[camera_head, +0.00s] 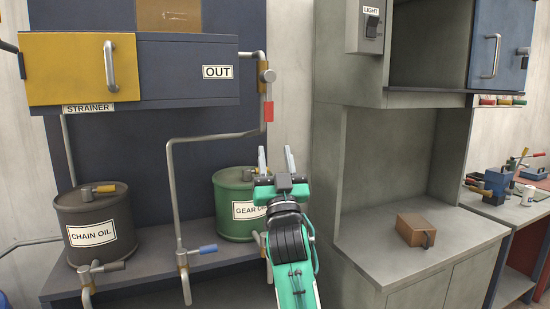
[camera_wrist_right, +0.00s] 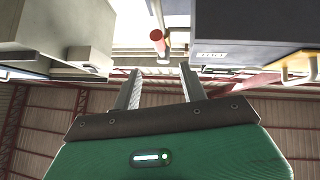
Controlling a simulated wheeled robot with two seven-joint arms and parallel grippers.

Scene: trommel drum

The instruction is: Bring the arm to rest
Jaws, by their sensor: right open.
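My right arm comes up from the bottom centre of the head view, green and black. Its gripper (camera_head: 276,161) points upward with the two fingers apart and nothing between them. It is in front of the right side of the green gear oil drum (camera_head: 232,190) and hides part of it. In the right wrist view the gripper (camera_wrist_right: 158,88) also shows two spread grey fingers with an empty gap. My left gripper does not show.
A pipe with a red handle (camera_head: 269,112) runs down behind and above the gripper. A chain oil drum (camera_head: 95,215) stands at left under a strainer cabinet (camera_head: 185,70). At right, a grey workbench (camera_head: 380,245) holds a brown box (camera_head: 415,229). A light switch (camera_head: 371,27) is above.

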